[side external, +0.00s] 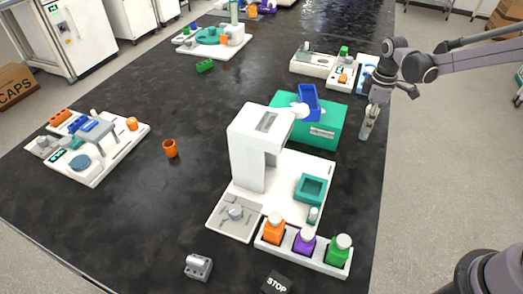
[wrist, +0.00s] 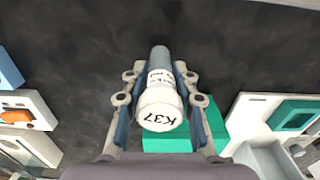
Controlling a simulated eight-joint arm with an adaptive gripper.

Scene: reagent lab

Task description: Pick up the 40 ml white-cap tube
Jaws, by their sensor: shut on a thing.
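The white-cap tube (wrist: 160,105) is between the two fingers of my gripper (wrist: 158,75) in the wrist view. Its white cap faces the camera and reads "K37"; its grey body points away, with partly legible print on the side. My gripper is shut on it. In the side external view my gripper (side external: 374,108) is over the right edge of the black table, and the tube (side external: 366,127) hangs upright below it, slightly tilted. I cannot tell whether its bottom touches the table. The 40 ml mark cannot be read.
A green box (side external: 327,133) with a blue tray (side external: 309,101) and a white machine (side external: 248,150) stand left of the tube. A white rack (side external: 336,268) with orange, purple and green bottles is in front. White trays (side external: 313,64) stand behind. The table's middle left is mostly clear.

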